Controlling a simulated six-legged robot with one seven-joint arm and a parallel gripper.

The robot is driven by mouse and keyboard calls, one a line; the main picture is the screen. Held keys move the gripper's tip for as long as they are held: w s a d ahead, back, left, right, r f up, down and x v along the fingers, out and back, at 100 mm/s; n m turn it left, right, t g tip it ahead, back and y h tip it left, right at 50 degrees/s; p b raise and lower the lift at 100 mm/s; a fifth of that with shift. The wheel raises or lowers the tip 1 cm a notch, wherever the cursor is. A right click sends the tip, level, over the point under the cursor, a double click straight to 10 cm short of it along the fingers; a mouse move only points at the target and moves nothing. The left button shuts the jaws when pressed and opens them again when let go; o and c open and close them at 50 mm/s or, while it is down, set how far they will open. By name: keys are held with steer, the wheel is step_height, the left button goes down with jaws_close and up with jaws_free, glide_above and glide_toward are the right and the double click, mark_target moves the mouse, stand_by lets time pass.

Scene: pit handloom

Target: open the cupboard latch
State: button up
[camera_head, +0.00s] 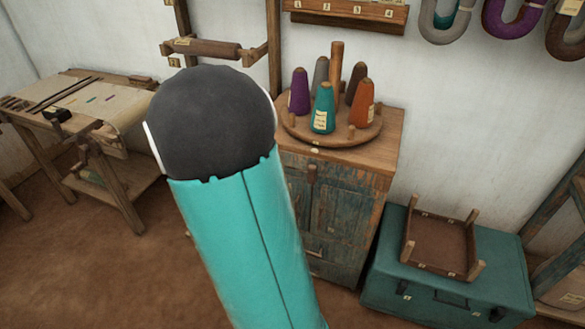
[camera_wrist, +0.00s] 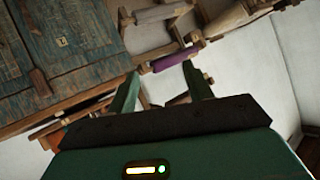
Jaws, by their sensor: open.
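The cupboard (camera_head: 340,215) is a wooden cabinet with worn blue-green doors, standing against the wall in the head view. A small upright wooden piece (camera_head: 312,173), which looks like the latch, sits near the top of its front. My teal arm hides the cupboard's left side. In the wrist view the cupboard doors (camera_wrist: 70,45) fill the upper left, tilted, with a short wooden piece (camera_wrist: 39,82) on them; I cannot tell if it is the same piece. My gripper (camera_wrist: 163,83) is open, its two green fingers apart with nothing held between them, right of the doors.
A round board (camera_head: 330,133) with several coloured yarn cones stands on the cupboard. A teal chest (camera_head: 385,285) with an upturned stool (camera_head: 440,245) is at its right. A work table (camera_head: 75,95) stands at left. The brown floor (camera_head: 150,270) at lower left is clear.

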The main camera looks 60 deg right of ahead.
steer(key=s+d+f+m+g+h, duration=0.3)
steer(key=s+d+f+h, duration=0.3)
steer(key=s+d, duration=0.4)
steer(key=m+g+h, duration=0.1)
steer(key=g+h, duration=0.2)
glide_toward(311, 172)
steer(key=d, duration=0.2)
steer(key=w+d, duration=0.1)
steer(key=d, duration=0.5)
steer(key=shift+w+d+f, duration=0.15)
steer(key=shift+d, duration=0.1)
steer(key=c, duration=1)
